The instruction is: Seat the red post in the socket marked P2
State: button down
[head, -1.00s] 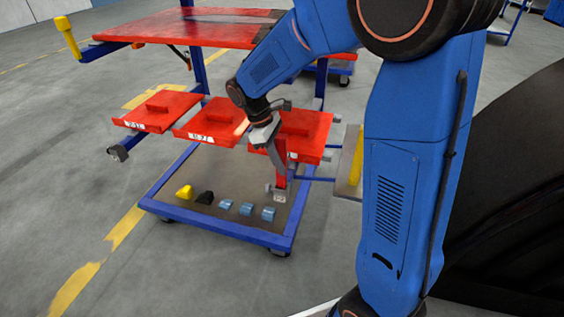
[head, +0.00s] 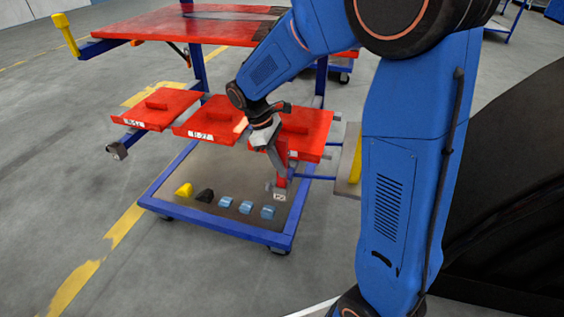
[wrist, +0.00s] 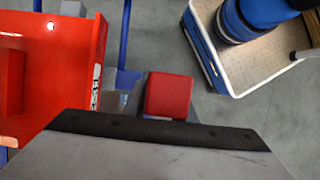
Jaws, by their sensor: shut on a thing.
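The red post (head: 281,174) stands upright at the right side of the low cart deck, with its lower end at a small grey socket (head: 279,197) bearing a white tag. The tag is too small to read surely as P2. My gripper (head: 279,160) is shut on the upper part of the post, reaching down in front of the right red tray. In the wrist view, the post's square red top (wrist: 168,94) shows just beyond the dark gripper edge. I cannot tell how deep the post sits in the socket.
Red trays (head: 205,130) hang close above and beside my gripper. Yellow (head: 184,190), black (head: 205,196) and several blue pieces (head: 247,208) lie on the deck. The blue cart frame (head: 215,229) edges it. Open floor lies in front.

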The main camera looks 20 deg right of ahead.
aim_at(287, 183)
jog(key=shift+a, duration=0.1)
dwell(0.6)
jog(key=shift+f, duration=0.95)
jog(key=shift+w, duration=0.15)
dwell(1.0)
jog(key=shift+f, duration=1.2)
dwell(0.4)
jog(key=c, duration=1.4)
grip_release()
jog(key=shift+f, duration=0.1)
